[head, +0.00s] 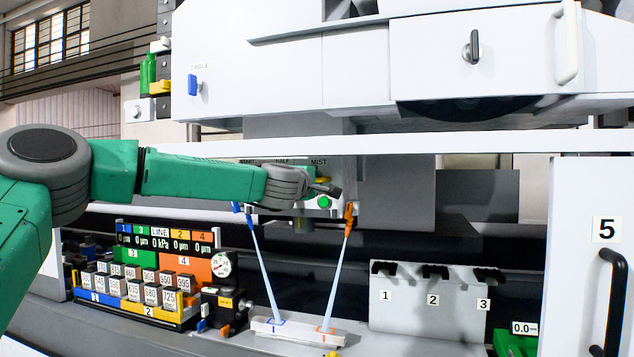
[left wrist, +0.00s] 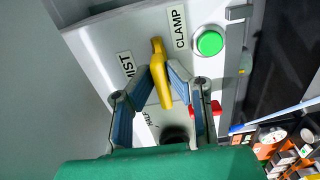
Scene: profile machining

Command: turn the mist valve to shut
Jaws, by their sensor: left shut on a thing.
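The mist valve's yellow lever (left wrist: 157,62) stands out from a pale panel (left wrist: 100,45) beside the MIST label (left wrist: 126,64) in the left wrist view. My left gripper (left wrist: 160,84) is shut on the lever, with a blue pad on each side of it. In the head view my left gripper (head: 328,188) reaches in from the left to the panel below the MIST label (head: 319,161). Only a small bit of yellow (head: 323,180) shows there; the gripper hides the rest. My right gripper is not in view.
A round green button (left wrist: 209,43) is close to the lever, by the CLAMP label (left wrist: 180,27). Below the panel, two rods with blue and orange tops (head: 350,212) lean from a white block (head: 295,331). A grey rack (head: 410,310) stands to the right.

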